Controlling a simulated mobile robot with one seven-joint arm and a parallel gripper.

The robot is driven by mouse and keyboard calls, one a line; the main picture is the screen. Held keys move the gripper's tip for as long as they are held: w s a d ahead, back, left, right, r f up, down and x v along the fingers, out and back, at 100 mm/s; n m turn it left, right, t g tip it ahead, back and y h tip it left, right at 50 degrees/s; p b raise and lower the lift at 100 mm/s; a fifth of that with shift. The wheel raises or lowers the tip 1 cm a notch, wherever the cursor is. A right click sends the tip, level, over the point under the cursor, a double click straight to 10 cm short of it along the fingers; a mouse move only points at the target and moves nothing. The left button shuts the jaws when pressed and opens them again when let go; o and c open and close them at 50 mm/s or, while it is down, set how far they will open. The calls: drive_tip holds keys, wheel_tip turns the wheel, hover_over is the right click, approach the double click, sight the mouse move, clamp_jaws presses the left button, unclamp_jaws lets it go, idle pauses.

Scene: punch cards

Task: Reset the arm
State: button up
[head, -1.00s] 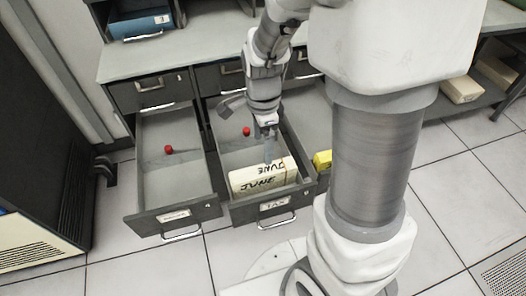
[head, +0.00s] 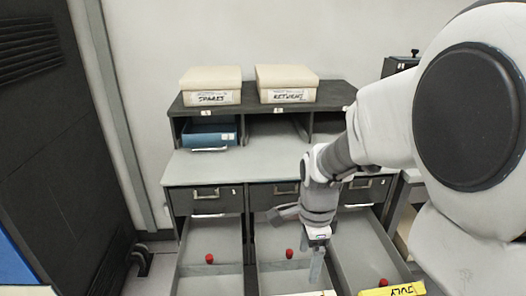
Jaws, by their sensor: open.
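My gripper (head: 316,264) points down over the right side of the open middle drawer (head: 282,274), its fingers open. The top edge of a white card block (head: 306,294) shows at the bottom of the picture, just below the fingers. Most of that block is cut off, and I cannot tell whether the fingers touch it. My arm comes in from the right, its upper part large in the picture.
Open drawers stand left (head: 210,280) and right (head: 372,250); the right one holds a yellow block (head: 392,289) labelled JULY. Boxes marked SPARES (head: 211,86) and RETURNS (head: 287,84) sit on the shelf above. A blue tray (head: 208,134) is in the left cubby. The desktop is clear.

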drive_tip(key=s+r+n+t, duration=0.6)
drive_tip(key=s+r+n, duration=0.65)
drive_tip(key=n, duration=0.55)
wheel_tip(320, 180, up, 14)
drive_tip(key=w+p, duration=0.1)
drive_tip(key=p, duration=1.1)
drive_tip(key=shift+p, duration=0.4)
